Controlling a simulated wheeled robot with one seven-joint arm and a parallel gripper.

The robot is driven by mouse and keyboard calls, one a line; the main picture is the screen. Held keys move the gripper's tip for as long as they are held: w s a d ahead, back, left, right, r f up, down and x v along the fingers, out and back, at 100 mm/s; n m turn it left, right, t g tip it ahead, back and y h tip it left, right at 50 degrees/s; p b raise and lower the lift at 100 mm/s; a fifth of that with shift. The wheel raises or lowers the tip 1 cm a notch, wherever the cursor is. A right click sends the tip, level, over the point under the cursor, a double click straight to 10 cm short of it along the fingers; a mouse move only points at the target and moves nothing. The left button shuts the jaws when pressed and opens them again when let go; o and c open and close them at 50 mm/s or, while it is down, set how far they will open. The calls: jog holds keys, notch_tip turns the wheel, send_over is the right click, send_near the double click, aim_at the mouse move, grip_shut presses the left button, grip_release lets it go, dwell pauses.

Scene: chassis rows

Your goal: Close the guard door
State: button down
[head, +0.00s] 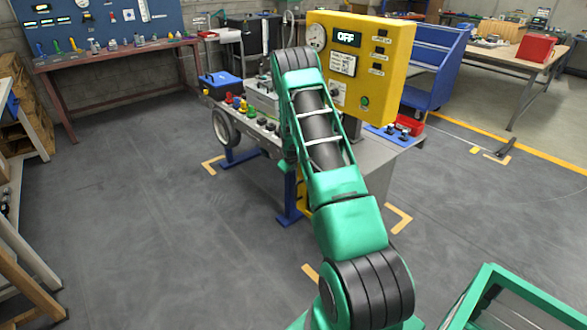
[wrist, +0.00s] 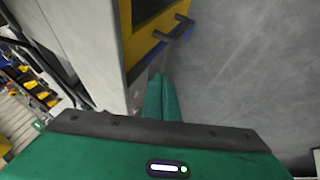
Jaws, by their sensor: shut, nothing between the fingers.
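In the wrist view, a yellow-framed panel with a dark window (wrist: 146,12) and a dark bar handle (wrist: 174,28) shows at the top, and it looks like the guard door. My gripper (wrist: 160,82) is shut and empty, its green fingers just below the handle in the picture and beside the panel's lower corner. I cannot tell whether they touch the panel. In the head view, my arm hides the gripper and most of the door's place; a small yellow part (head: 303,194) shows under the bench. The door's angle is unclear.
A grey bench (head: 378,165) carries a yellow control box (head: 390,62) reading OFF and several coloured knobs. A blue cart (head: 436,70) stands behind it. A pegboard table (head: 110,55) is at the back left. The floor to the left is clear.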

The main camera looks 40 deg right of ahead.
jog(key=s+a+r, duration=0.3)
jog(key=a+r, duration=0.3)
jog(key=r, duration=0.2)
jog(key=shift+s+a, duration=0.15)
jog(key=shift+a, duration=0.15)
